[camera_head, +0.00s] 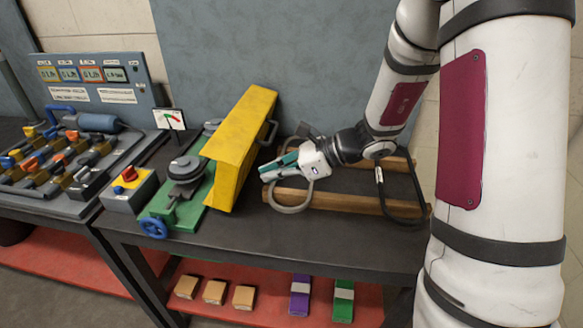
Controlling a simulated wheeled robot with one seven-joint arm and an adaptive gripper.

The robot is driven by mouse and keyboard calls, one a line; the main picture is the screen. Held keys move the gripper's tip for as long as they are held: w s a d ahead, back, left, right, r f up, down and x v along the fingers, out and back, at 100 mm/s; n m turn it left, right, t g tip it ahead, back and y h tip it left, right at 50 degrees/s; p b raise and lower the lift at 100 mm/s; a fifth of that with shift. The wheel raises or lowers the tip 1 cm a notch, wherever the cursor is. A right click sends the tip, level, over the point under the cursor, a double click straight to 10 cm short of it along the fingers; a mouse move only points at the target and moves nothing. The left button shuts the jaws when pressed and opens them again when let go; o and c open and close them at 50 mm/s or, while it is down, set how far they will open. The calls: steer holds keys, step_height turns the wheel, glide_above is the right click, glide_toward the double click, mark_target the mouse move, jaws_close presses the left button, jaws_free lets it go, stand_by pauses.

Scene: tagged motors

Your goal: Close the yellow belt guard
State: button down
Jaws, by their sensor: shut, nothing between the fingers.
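The yellow belt guard (236,148) stands raised and tilted on the right side of a green machine base (195,208) on the dark bench. A dark handle (270,132) sticks out from its right face. A grey pulley (187,169) shows uncovered to its left. My gripper (264,174) is to the right of the guard, below the handle, its teal-edged fingers pointing left toward the guard's face. It is shut and holds nothing. Whether the fingertips touch the guard cannot be told.
A wooden-railed frame (340,203) with dark loops lies under my gripper. Coloured boxes (343,300) sit on the red lower shelf.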

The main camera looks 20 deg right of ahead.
mark_target(239, 173)
steer(key=shift+w+a+r, duration=0.35)
steer(key=shift+w+a, duration=0.05)
steer(key=shift+a, duration=0.3)
steer(key=shift+w+a+r, duration=0.3)
steer(key=shift+w+a, duration=0.05)
steer(key=shift+a, duration=0.3)
steer(key=shift+a+r+p, duration=0.1)
steer(key=shift+r+p, duration=0.05)
steer(key=shift+p, duration=0.15)
